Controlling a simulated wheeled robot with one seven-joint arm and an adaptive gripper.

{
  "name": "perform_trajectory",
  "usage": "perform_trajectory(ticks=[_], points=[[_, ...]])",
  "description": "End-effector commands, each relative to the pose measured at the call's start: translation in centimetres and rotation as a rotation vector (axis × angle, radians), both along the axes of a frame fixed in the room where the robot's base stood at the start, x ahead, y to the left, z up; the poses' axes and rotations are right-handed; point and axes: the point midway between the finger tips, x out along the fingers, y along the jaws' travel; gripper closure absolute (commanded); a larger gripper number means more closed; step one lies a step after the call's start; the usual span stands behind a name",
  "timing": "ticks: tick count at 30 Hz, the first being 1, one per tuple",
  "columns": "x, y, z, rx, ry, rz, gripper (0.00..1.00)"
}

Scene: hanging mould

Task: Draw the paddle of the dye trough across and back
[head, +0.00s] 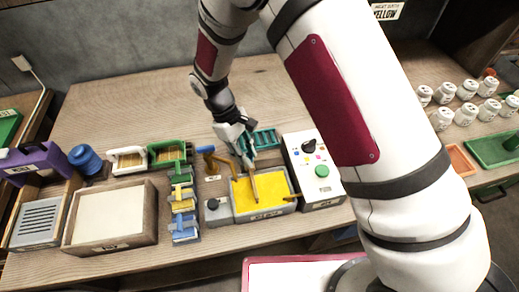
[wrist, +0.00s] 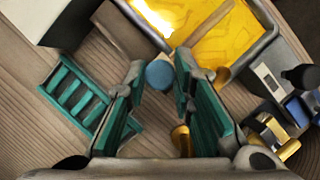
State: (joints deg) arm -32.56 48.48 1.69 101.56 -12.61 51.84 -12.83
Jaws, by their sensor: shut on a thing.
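The dye trough (head: 235,212) is a grey tray of yellow dye at the front middle of the bench. It also shows at the top of the wrist view (wrist: 262,48). The wooden paddle (head: 254,186) stands in the dye; in the wrist view its wooden bar (wrist: 208,22) crosses the yellow. My gripper (head: 247,158) is over the trough's back side. The paddle's lower edge is hidden in the dye.
A white box with a green button (head: 322,171) stands close right of the trough. A teal rack (head: 266,139) lies just behind. Small coloured clamps (head: 183,205) and a wooden-framed tray (head: 110,215) are to the left. The bench behind is clear.

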Motion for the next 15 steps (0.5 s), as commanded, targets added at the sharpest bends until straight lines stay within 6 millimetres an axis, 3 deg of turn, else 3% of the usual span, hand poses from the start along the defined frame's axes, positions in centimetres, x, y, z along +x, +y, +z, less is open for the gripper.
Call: perform_trajectory(ticks=[8, 9, 10, 15], points=[[-0.08, 0.62, 0.04, 0.01, -0.003, 0.001, 1.0], [-0.09, 0.64, 0.05, 0.011, -0.003, 0.001, 0.68], [-0.09, 0.64, 0.05, 0.011, -0.003, 0.001, 0.61], [-0.09, 0.49, 0.03, 0.008, -0.003, 0.0, 0.58]])
